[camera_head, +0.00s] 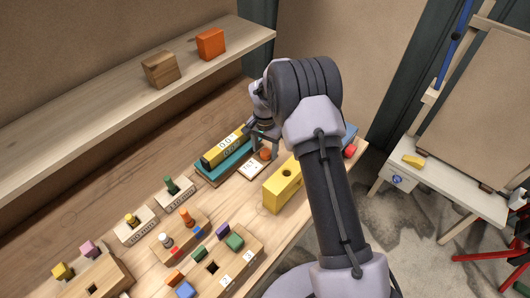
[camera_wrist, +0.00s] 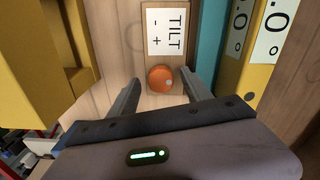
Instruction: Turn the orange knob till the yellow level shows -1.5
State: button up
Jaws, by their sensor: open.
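The orange knob (camera_wrist: 161,78) sits on a small wooden block below a white TILT card (camera_wrist: 167,31) marked with minus and plus. In the head view the knob (camera_head: 265,154) is beside the yellow level (camera_head: 214,156), which lies on a teal base (camera_head: 210,175). The level's labels (camera_wrist: 268,46) are partly cut off in the wrist view; they appear to read 0.0. My gripper (camera_wrist: 161,92) is open, with one finger on each side of the knob. Gaps show between the fingers and the knob; whether they are at its height is unclear.
A yellow block with a hole (camera_head: 283,184) stands close to the right of the knob. Several pegs and wooden boards fill the bench's near left. A shelf (camera_head: 120,85) with a wooden block (camera_head: 160,69) and an orange block (camera_head: 211,44) is behind.

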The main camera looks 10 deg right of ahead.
jog(key=shift+f, duration=0.55)
grip_shut()
jog(key=shift+n, duration=0.3)
jog(key=n, duration=0.5)
jog(key=shift+d+r+n, duration=0.1)
jog(key=shift+n, duration=0.2)
jog(key=n, duration=0.5)
jog(key=shift+d+p, duration=0.1)
jog(key=shift+p, duration=0.3)
jog(key=shift+n, duration=0.4)
